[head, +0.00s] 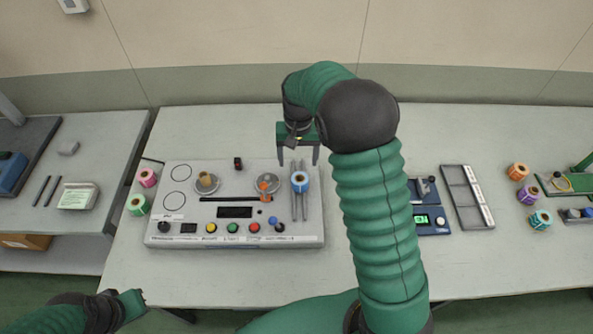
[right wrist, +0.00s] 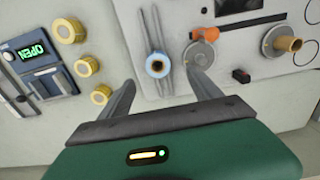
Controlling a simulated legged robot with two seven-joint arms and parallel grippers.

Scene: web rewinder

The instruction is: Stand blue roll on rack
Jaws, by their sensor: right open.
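The blue roll (head: 300,181) sits on a pair of parallel metal rails (head: 299,206) at the right side of the rewinder panel. Its ring face and core opening show from above; it also shows in the right wrist view (right wrist: 157,67), over the rails (right wrist: 155,35). Whether the rails are the rack I cannot tell. My right gripper (head: 298,160) is open and empty. Its fingers point down just behind the roll, one toward each side, apart from it. My left gripper (head: 130,303) is low at the left, off the table; its jaw state is unclear.
The rewinder (head: 235,230) has two spindles, one with a tan core (head: 207,181), one with an orange part (head: 265,184). Pink (head: 147,177) and green (head: 137,204) rolls stand left. Several yellow rings (right wrist: 88,66) lie near a display box (right wrist: 38,52). A grey tray (head: 467,197) is right.

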